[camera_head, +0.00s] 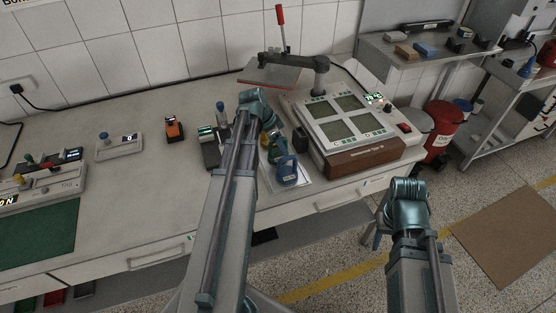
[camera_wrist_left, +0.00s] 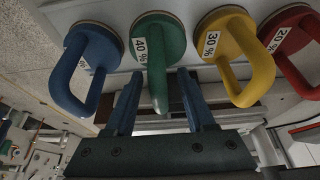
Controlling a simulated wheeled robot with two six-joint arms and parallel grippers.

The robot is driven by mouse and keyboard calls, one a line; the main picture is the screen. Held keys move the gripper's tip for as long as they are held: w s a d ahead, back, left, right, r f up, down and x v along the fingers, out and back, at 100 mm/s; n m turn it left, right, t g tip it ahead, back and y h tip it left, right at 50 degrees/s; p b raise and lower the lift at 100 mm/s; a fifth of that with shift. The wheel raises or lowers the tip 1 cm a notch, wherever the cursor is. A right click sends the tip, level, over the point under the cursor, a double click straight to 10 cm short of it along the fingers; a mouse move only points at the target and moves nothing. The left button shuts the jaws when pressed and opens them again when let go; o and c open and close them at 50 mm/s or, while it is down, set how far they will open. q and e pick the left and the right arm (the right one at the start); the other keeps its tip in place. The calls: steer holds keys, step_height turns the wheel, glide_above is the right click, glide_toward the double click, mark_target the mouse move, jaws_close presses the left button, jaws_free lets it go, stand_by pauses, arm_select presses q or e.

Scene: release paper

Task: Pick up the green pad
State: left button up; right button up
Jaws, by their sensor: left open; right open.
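The green pad (camera_wrist_left: 160,45), marked 40 %, has a loop handle and stands in a row of pads in the left wrist view. My left gripper (camera_wrist_left: 158,80) is open, with its fingers on either side of the green handle and no clear grip on it. In the head view my left gripper (camera_head: 270,125) is over the pads beside the press device, and my arm hides part of the row. My right gripper (camera_head: 379,228) is open and low in front of the table, mostly hidden by its own arm.
A blue pad (camera_wrist_left: 86,68) stands left of the green one; a yellow pad (camera_wrist_left: 235,55) and a red pad (camera_wrist_left: 295,45) stand to its right. The device (camera_head: 345,122) is close to the right. Small instruments (camera_head: 174,128) stand to the left.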

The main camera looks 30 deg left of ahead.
arm_select(q)
steer(key=shift+f, duration=0.1)
steer(key=shift+c, duration=0.2)
jaws_close()
stand_by(1.2)
